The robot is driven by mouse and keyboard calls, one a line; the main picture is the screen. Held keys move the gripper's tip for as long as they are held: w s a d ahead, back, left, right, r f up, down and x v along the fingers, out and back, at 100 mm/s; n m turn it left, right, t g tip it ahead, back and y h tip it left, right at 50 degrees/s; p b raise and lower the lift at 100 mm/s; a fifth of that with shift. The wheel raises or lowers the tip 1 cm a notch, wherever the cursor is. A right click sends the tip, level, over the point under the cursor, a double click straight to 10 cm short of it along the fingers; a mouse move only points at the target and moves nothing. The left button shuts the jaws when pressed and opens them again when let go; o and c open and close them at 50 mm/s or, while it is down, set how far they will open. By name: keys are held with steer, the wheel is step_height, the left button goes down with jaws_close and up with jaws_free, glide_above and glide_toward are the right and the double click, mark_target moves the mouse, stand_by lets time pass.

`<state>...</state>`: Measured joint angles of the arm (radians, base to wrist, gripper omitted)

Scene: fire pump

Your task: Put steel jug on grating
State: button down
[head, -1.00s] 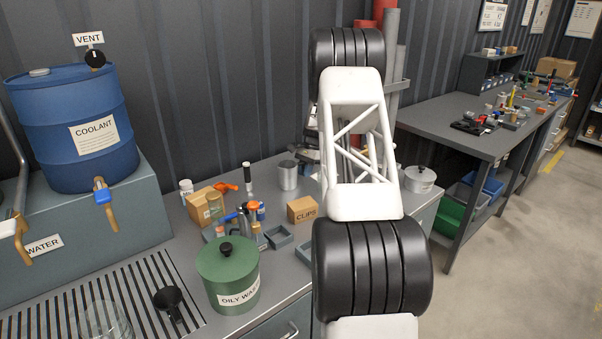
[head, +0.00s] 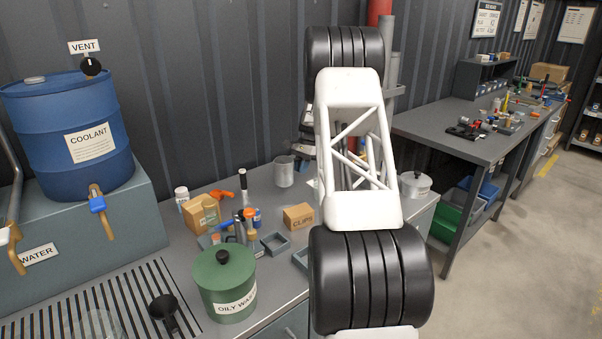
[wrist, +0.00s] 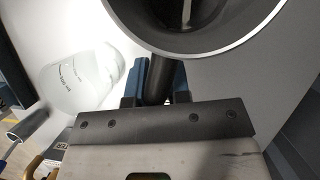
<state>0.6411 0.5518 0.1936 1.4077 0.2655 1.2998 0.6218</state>
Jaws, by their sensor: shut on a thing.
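The steel jug (head: 284,172) is a grey metal cylinder, upright at the back of the bench, just left of my arm in the head view. In the wrist view its wide round rim (wrist: 205,48) fills the top. My gripper (wrist: 158,82) is shut on the jug's dark handle, with a blue finger on each side. The grating (head: 128,290) is the slotted dark and light area at the lower left, apart from the jug.
A black funnel (head: 164,306) and a clear vessel (head: 100,324) stand on the grating. The green oily-waste can (head: 224,284), clips box (head: 298,217), cardboard box (head: 200,212) and several bottles lie between jug and grating. The blue coolant drum (head: 70,130) stands behind the grating.

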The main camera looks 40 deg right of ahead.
steer(key=shift+r, duration=2.6)
steer(key=shift+r, duration=0.1)
